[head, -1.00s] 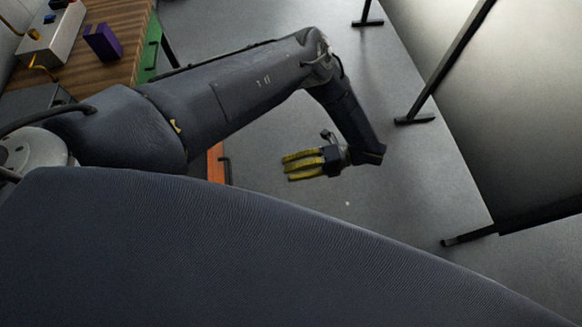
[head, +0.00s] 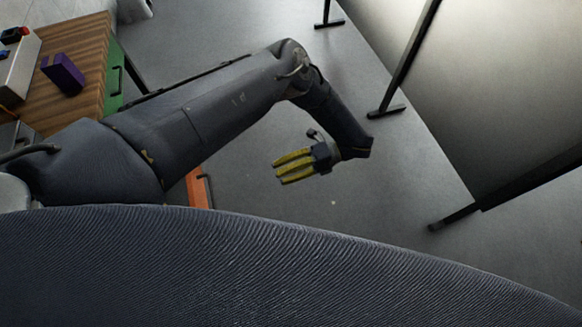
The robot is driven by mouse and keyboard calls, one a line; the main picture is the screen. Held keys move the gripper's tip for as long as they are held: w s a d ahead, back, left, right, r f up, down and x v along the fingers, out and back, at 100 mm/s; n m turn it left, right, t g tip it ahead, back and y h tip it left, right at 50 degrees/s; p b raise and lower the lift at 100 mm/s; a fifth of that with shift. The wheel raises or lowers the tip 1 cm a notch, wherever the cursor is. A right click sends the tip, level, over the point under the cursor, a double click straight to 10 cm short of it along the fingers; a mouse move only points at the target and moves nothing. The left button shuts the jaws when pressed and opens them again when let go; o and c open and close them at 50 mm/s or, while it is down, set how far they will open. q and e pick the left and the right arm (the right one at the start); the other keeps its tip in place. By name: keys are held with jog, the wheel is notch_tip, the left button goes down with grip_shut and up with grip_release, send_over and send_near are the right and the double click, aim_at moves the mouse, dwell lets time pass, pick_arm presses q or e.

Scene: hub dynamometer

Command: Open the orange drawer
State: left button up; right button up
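The orange drawer (head: 194,188) shows as a narrow strip of its front below my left arm, with a dark bar handle (head: 209,190) on its right side. My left arm and a large dark grey surface in the foreground hide the rest, and I see no gap showing it pulled out. My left gripper (head: 277,170) hangs over the grey floor to the right of the drawer handle, clearly apart from it. Its yellow fingers point left toward the drawer side, spread with gaps between them, and hold nothing. My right gripper is not in view.
A wooden-topped bench (head: 84,47) stands at upper left with a green drawer front (head: 114,90), a purple block (head: 63,74) and a pale box (head: 17,68). Black-legged stands (head: 405,60) hold a pale panel at right. Floor around my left gripper is clear.

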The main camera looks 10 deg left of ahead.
pick_arm(q)
jog(key=shift+v, duration=2)
jog(key=shift+a, duration=0.1)
jog(key=x, duration=0.7)
jog(key=shift+s, duration=0.1)
jog(key=shift+v, duration=2.25)
jog(key=shift+x, duration=2.3)
